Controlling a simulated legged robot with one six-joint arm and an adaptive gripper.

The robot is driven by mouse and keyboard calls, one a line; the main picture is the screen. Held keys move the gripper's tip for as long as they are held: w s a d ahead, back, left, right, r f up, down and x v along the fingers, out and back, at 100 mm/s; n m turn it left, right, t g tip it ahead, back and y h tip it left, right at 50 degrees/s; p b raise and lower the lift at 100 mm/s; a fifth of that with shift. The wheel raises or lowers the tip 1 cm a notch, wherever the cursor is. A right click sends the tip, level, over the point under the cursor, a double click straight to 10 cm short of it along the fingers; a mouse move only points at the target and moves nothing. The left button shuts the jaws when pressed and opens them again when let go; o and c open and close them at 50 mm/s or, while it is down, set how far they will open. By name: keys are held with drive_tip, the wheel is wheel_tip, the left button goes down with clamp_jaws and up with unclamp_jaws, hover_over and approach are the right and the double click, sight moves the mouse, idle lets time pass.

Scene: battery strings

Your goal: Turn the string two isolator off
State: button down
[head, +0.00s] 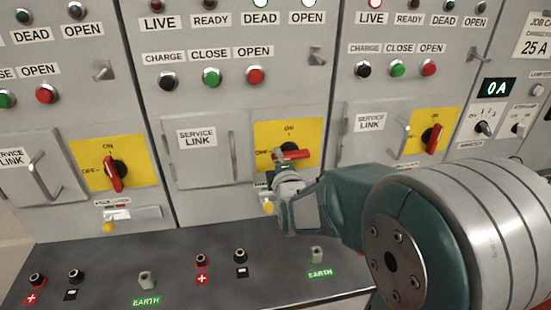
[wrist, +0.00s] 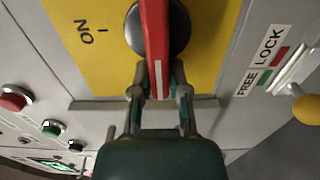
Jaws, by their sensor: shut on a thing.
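The middle panel's isolator has a red handle (head: 292,155) on a dark round knob, on a yellow plate (head: 265,133). The handle lies about level, along the OFF side, with ON printed above it. My gripper (head: 284,172) is at the handle's left part and hides some of it and its marking. In the wrist view the red handle (wrist: 156,40) runs between the two fingers (wrist: 157,85), which are closed on its sides. The lock slide with a yellow knob (head: 268,208) is below; its FREE/LOCK label (wrist: 265,62) shows in the wrist view.
A service link cover (head: 203,158) with a bar handle is left of the middle isolator. Above are push buttons (head: 212,77). Below, a dark shelf (head: 180,265) carries terminals and EARTH posts.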

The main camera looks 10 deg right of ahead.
drive_tip(key=c, duration=0.6)
unclamp_jaws()
drive_tip(key=shift+d+f, duration=0.3)
drive_tip(key=shift+f, duration=0.05)
drive_tip(key=shift+d+r, duration=0.1)
drive_tip(key=shift+d, duration=0.1)
drive_tip(key=shift+r, duration=0.1)
drive_tip(key=shift+s, duration=0.35)
drive_tip(key=s, duration=0.6)
drive_tip(key=shift+s, duration=0.4)
